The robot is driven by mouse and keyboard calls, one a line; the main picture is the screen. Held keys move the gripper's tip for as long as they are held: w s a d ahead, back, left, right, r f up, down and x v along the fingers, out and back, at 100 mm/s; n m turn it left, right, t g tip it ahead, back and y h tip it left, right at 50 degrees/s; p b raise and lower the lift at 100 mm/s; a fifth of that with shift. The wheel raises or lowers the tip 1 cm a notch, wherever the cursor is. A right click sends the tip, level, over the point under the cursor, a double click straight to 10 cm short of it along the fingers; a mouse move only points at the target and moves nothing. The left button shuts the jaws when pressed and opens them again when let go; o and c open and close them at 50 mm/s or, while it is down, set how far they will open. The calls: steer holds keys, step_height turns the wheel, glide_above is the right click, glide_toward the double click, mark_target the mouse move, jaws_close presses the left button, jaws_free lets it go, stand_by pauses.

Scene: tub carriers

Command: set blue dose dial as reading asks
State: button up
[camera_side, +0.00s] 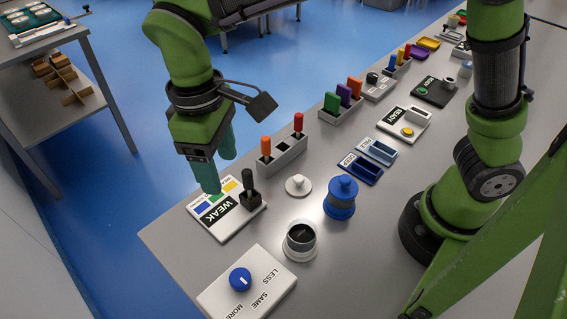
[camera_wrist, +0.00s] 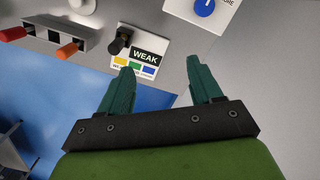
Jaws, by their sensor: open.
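The blue dose dial (camera_side: 240,279) sits on a white panel (camera_side: 219,297) lettered LESS, SAME and MORE at the front of the bench. Its white mark seems to point toward SAME. The dial is also at the top edge of the wrist view (camera_wrist: 204,7), partly cut off. A reading board (camera_side: 231,222) shows WEAK on black, beside yellow, green and blue patches; it also shows in the wrist view (camera_wrist: 149,47). My gripper (camera_side: 218,166) is open and empty above the far-left part of that board, apart from the dial. Both fingers show in the wrist view (camera_wrist: 162,67).
A black-handled lever (camera_side: 248,183) stands on the reading board. Nearby are a grey rack (camera_side: 283,158) with orange and red handles, a white knobbed lid (camera_side: 298,186), a dark-filled cup (camera_side: 300,239) and a blue lidded tub (camera_side: 341,198). The bench's left edge is close to my gripper.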

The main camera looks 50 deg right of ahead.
mark_target(239, 277)
steer(key=s+a+n+g+h, duration=0.2)
steer(key=s+a+n+h, duration=0.15)
steer(key=a, duration=0.75)
steer(key=shift+m+y, duration=0.25)
steer(key=shift+m, duration=0.1)
steer(key=x, duration=1.7)
steer(key=shift+s+f, duration=0.3)
steer(key=shift+s, duration=0.05)
steer(key=shift+c, duration=0.3)
steer(key=c, duration=1)
